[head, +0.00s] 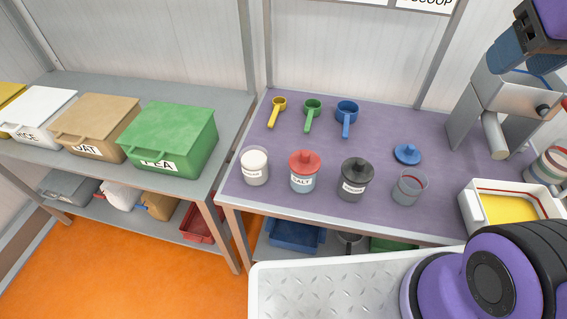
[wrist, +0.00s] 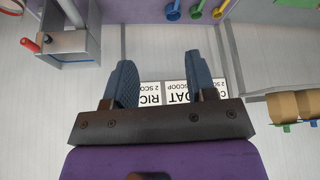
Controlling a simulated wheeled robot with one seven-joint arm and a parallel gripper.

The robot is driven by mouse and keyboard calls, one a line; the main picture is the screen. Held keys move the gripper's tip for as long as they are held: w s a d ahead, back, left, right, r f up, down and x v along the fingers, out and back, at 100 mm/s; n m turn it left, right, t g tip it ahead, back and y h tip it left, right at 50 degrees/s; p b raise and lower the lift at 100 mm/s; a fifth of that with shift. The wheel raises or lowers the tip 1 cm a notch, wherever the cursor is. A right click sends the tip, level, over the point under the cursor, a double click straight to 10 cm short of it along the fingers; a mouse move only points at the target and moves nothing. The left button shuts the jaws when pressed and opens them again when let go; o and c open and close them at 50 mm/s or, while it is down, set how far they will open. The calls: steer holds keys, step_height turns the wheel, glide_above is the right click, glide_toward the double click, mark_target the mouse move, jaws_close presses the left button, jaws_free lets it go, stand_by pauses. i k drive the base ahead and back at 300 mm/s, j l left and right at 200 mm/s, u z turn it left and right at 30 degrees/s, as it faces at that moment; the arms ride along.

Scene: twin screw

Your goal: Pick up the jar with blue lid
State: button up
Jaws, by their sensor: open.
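A blue lid (head: 407,154) with a knob lies flat on the purple table top in the head view. A clear jar (head: 409,188) with no lid on it stands just in front of the blue lid. No jar in view wears a blue lid. My gripper (wrist: 160,62) is open and empty in the wrist view, its blue fingers apart and facing the pale wall. In the head view my gripper (head: 507,50) is high at the upper right, well above the table and apart from the jar and lid. The jar is not visible in the wrist view.
A black-lidded jar (head: 354,184), red-lidded salt jar (head: 304,175) and white-topped jar (head: 255,167) stand left of the clear jar. Yellow, green and blue scoops (head: 346,112) lie behind. A grey metal stand (head: 482,125) and white tray (head: 468,205) are at the right.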

mark_target(253, 158)
steer(key=k+j+z, duration=0.15)
steer(key=j+z, duration=0.2)
steer(key=k+j+z, duration=0.15)
steer(key=j+z, duration=0.15)
steer(key=j, duration=0.15)
steer(key=k+j+z, duration=0.35)
steer(key=i, duration=0.1)
